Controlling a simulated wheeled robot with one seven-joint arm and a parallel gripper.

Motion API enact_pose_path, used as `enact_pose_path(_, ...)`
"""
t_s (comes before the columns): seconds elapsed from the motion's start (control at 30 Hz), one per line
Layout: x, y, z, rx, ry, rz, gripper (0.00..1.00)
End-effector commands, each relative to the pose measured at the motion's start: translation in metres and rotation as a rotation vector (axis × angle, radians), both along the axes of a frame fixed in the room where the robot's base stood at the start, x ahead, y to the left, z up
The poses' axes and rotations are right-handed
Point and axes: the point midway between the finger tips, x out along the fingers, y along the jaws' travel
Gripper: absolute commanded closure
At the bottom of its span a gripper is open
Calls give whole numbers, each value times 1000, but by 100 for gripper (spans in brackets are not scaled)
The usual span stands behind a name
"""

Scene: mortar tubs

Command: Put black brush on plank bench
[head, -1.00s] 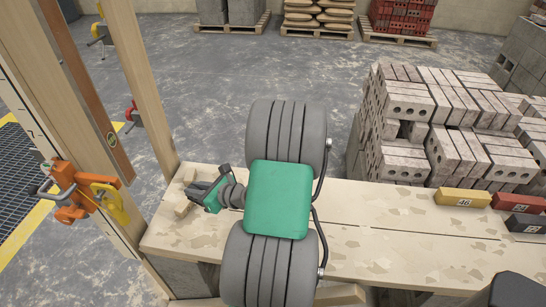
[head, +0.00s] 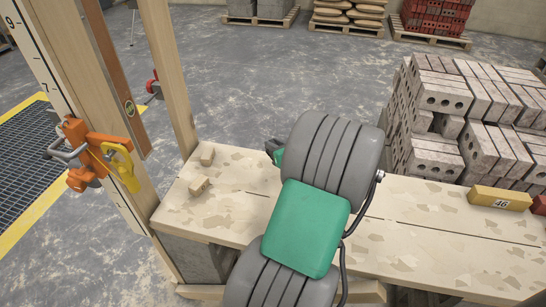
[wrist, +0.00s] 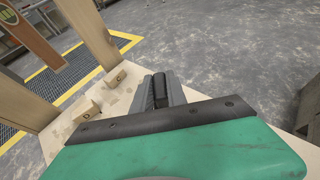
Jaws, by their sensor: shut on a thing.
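The plank bench (head: 420,225) runs across the lower half of the head view, with a pale, patchy top. My gripper (wrist: 160,97) is shut on a narrow dark thing, which looks like the black brush (wrist: 159,84), mostly hidden between the grey fingers. In the head view my arm hides most of the gripper; only a dark and green bit shows near the bench's far edge. In the wrist view the fingers point past the bench top toward the floor, and the brush appears clear of the top.
Two small wooden blocks lie at the bench's left end, marked C (wrist: 119,77) and D (wrist: 86,113). A yellow block (head: 499,198) marked 46 lies at the right. A brick stack (head: 445,95) stands behind the bench. Timber posts and an orange clamp (head: 85,150) are at the left.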

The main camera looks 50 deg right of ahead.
Motion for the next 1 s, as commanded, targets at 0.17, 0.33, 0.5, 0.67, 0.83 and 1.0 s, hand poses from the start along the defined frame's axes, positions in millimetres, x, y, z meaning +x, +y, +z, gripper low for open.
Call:
enact_pose_path(0.17,34,-6,-35,2,1,4,100)
enact_pose_path(0.33,52,-11,-54,-1,0,1,100)
enact_pose_path(0.5,64,-13,-70,1,0,3,100)
enact_pose_path(0.67,62,-14,-98,1,0,0,100)
enact_pose_path(0.83,62,-14,-96,-1,-1,0,100)
enact_pose_path(1.0,62,-14,-100,0,0,0,100)
